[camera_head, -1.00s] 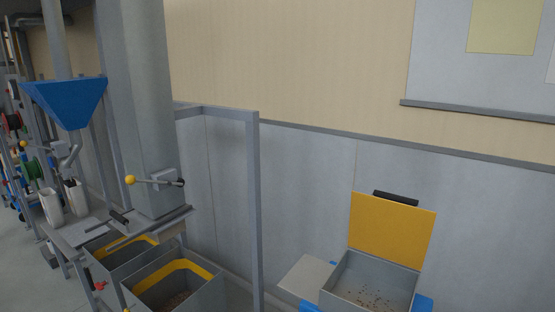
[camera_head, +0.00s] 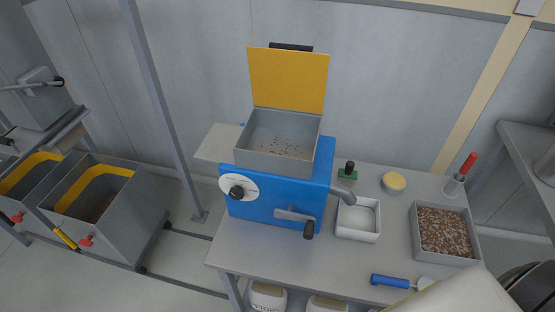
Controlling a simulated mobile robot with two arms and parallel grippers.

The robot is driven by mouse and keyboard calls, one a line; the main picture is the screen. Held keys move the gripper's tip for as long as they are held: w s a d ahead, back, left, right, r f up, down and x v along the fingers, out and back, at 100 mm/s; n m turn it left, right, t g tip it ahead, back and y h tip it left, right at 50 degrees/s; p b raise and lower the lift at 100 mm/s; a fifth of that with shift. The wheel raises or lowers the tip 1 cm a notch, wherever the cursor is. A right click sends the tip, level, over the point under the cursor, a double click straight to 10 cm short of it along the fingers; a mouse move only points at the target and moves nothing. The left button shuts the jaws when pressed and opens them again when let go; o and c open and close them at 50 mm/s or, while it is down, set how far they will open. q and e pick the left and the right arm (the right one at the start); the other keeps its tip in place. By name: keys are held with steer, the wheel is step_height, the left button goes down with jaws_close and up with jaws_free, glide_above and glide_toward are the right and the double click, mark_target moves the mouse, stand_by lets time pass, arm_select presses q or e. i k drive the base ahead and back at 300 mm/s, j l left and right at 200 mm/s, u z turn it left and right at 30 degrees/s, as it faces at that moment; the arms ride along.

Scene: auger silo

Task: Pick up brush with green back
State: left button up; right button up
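A small green-backed item with a black upright knob (camera_head: 348,172) stands on the grey table, behind the white tray and just right of the blue machine. It looks like the brush with the green back; its bristles cannot be made out. Nothing is touching it from above. Part of my pale arm shows at the bottom right, well apart from it.
The blue machine (camera_head: 262,208) with its open yellow lid stands left on the table (camera_head: 370,260). Around are a white tray (camera_head: 357,236), a tray of grains (camera_head: 444,204), a round tub (camera_head: 394,182), a red-handled tool (camera_head: 467,164) in a cup, and a blue-handled tool (camera_head: 391,281).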

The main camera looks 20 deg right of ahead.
mark_target(348, 175)
steer(key=l+z, duration=0.1)
steer(key=z, duration=0.3)
steer(key=l+z, duration=0.1)
steer(key=z, duration=0.25)
steer(key=l+z, duration=0.1)
steer(key=z, duration=0.3)
